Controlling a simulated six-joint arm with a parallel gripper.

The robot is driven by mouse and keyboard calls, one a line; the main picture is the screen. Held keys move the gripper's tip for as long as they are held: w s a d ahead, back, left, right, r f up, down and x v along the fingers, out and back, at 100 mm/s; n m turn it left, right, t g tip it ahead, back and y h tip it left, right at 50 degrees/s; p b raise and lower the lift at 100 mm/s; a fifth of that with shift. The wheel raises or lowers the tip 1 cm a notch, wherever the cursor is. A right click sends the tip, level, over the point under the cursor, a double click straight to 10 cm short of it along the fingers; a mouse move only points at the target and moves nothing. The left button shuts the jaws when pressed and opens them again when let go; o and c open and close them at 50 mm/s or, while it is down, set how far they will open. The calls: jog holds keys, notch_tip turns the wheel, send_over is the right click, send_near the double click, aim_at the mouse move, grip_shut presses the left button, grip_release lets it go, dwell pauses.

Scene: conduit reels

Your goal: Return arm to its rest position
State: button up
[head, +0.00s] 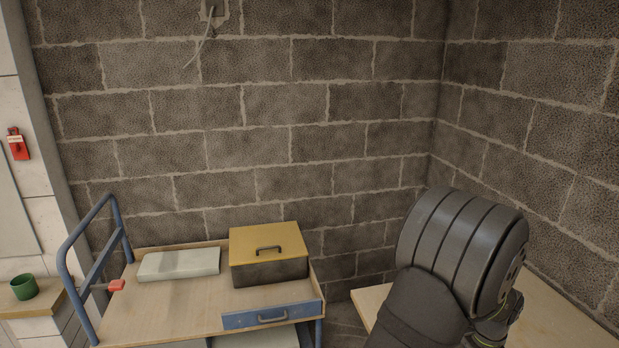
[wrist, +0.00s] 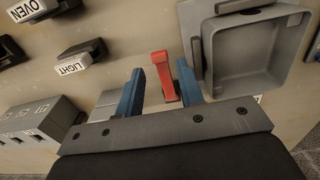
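My gripper (wrist: 160,78) shows in the wrist view with its two blue fingers spread apart. Nothing is held between them. A red lever-like piece (wrist: 164,76) stands on the pale panel (wrist: 135,45) just beyond the fingertips, and shows in the gap between them. It looks apart from both fingers, nearer the right one. In the head view my dark arm is bent at the lower right, and my gripper is out of sight there.
The wrist view shows black blocks labelled OVEN (wrist: 33,9) and LIGHT (wrist: 80,62), grey boxes (wrist: 40,118) and an open grey housing (wrist: 250,65). The head view shows a cart (head: 205,300) bearing a yellow-lidded box (head: 267,246), and a green cup (head: 24,287).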

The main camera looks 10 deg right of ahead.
jog(key=shift+d+f, duration=0.25)
jog(key=d+r, duration=0.4)
jog(key=shift+d+r, duration=0.3)
jog(key=shift+r, duration=0.65)
